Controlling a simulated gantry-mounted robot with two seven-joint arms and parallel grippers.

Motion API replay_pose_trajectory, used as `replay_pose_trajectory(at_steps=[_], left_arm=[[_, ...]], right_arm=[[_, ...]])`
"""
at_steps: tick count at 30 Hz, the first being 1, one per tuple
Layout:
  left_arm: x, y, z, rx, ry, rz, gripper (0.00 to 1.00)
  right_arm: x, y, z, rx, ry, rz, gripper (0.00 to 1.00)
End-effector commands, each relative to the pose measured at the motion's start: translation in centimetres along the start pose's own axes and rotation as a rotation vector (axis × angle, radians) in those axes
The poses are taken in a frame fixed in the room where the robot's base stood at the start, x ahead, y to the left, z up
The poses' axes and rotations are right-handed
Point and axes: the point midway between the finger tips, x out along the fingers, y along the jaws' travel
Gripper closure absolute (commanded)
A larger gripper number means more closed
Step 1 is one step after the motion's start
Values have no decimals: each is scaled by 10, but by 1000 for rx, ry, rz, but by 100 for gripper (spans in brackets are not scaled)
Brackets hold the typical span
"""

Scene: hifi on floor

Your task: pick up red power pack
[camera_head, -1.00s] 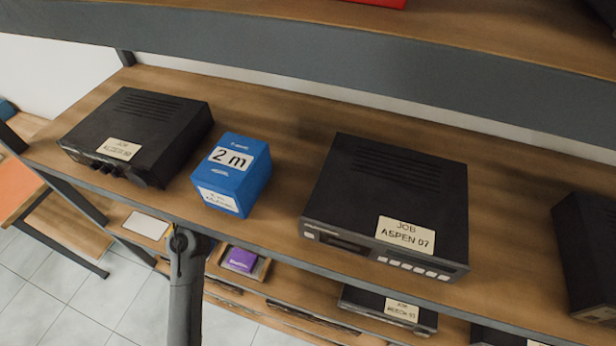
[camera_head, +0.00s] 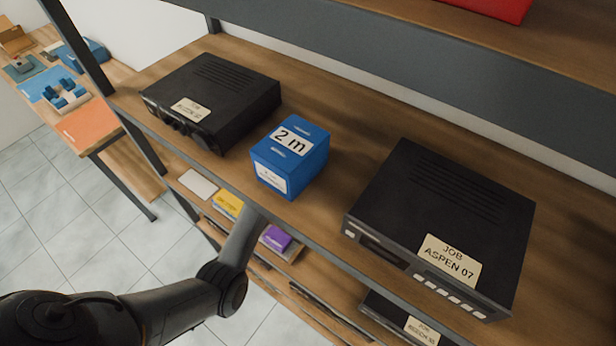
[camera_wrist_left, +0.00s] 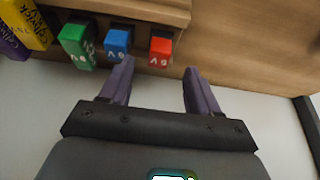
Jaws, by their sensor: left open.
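The red power pack (camera_wrist_left: 160,50) shows in the left wrist view as a small red block with a white label, at a wooden edge. It is last in a row beside a blue pack (camera_wrist_left: 117,42) and a green pack (camera_wrist_left: 77,45). My left gripper (camera_wrist_left: 158,80) is open; its two fingers point toward the row, and the red pack lies ahead of the gap between them. Nothing is between the fingers. In the head view my left arm reaches under the shelf and its gripper is hidden. The red pack cannot be made out there. My right gripper is not in view.
The shelf (camera_head: 365,145) holds black boxes (camera_head: 440,215) and a blue box (camera_head: 291,155) marked 2 m. A purple item (camera_head: 276,238) sits on a lower shelf. A red object (camera_head: 490,8) is cut off on the upper shelf. Tiled floor is open at lower left.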

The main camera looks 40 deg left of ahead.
Motion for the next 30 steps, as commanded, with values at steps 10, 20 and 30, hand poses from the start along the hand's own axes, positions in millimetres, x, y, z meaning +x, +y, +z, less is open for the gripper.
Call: replay_pose_trajectory(at_steps=[10,20,30], left_arm=[[31,0,-6,1,-3,1,38],[52,0,-6,1,0,-1,38],[52,0,-6,1,0,0,63]], right_arm=[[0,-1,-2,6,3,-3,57],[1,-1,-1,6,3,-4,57],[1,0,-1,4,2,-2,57]])
